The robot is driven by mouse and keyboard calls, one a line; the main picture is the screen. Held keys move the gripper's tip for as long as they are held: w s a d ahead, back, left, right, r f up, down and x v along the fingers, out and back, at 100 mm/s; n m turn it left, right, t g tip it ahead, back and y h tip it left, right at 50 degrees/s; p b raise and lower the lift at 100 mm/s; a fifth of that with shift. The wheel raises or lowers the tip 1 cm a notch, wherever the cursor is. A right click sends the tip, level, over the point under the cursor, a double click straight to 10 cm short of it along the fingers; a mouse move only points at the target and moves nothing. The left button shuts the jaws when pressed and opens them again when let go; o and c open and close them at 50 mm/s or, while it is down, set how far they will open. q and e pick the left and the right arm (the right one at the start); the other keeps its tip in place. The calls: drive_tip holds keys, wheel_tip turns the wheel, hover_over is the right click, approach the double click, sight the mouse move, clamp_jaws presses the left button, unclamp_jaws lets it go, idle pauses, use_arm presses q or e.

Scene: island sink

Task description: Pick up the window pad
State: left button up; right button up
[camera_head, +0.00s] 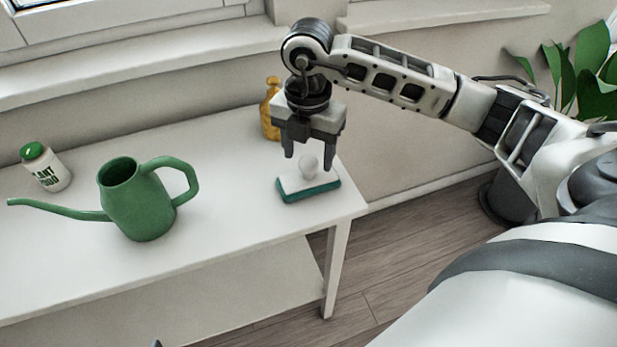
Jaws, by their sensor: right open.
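The window pad (300,187) lies on the white table near its right end. It has a white top with a round knob and a green underside. My right gripper (308,155) is open, with its fingers pointing down just above the pad. The knob shows below and between the fingertips; whether they touch it I cannot tell. Only a tiny dark tip shows at the bottom edge of the view, too little to identify, and my left gripper is not visible.
A green watering can (142,205) stands on the white table (225,215) left of the pad. A white bottle with a green cap (47,168) stands at the far left. An amber bottle (270,110) stands behind my right gripper. A leafy plant (585,70) is at the upper right.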

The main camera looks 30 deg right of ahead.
sight(308, 161)
drive_tip(key=shift+w+d+f, duration=0.1)
drive_tip(key=shift+w+f, duration=0.05)
drive_tip(key=shift+f, duration=1.7)
drive_tip(key=c, duration=1.1)
